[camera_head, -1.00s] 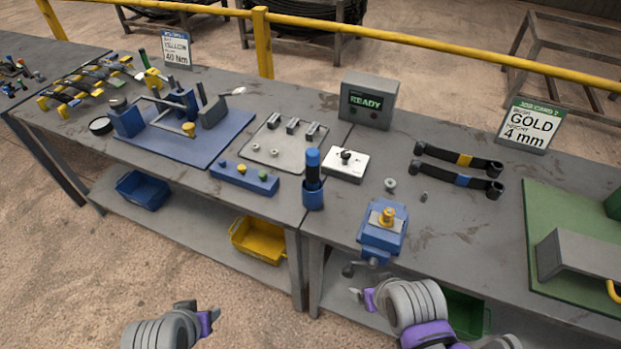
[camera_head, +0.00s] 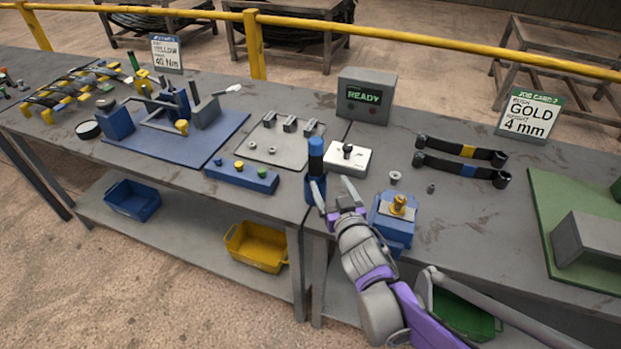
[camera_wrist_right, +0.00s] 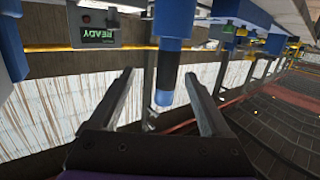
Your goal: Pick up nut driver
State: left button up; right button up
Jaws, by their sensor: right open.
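The nut driver (camera_head: 316,157), with a blue and black handle, stands upright in a blue holder (camera_head: 312,188) at the table's front edge. My right gripper (camera_head: 334,190) is open at the holder, its fingers pointing toward the driver. In the right wrist view the driver's handle (camera_wrist_right: 167,78) appears between the two open fingers (camera_wrist_right: 160,98), and I see no grip on it. My left gripper is out of view.
A blue vise (camera_head: 395,222) with a gold piece stands just right of my right gripper. A white switch box (camera_head: 335,160) and a READY display box (camera_head: 366,97) stand behind. A blue button bar (camera_head: 241,178) lies to the left.

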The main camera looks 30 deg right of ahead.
aim_at(321, 166)
jog(key=shift+w+d+r+n+t+y+b, duration=0.15)
jog(key=shift+w+n+t+y+b, duration=0.05)
jog(key=shift+w+t, duration=0.3)
jog(key=shift+w+d+r+n+t+y+b, duration=0.1)
jog(key=shift+w+n+t+y+b, duration=0.1)
jog(key=shift+w+t, duration=0.25)
jog(key=w, duration=0.4)
jog(key=shift+w+d, duration=0.35)
jog(key=w, duration=0.5)
jog(key=shift+w+d+r, duration=0.15)
jog(key=shift+w, duration=0.1)
jog(key=shift+c, duration=0.2)
grip_shut()
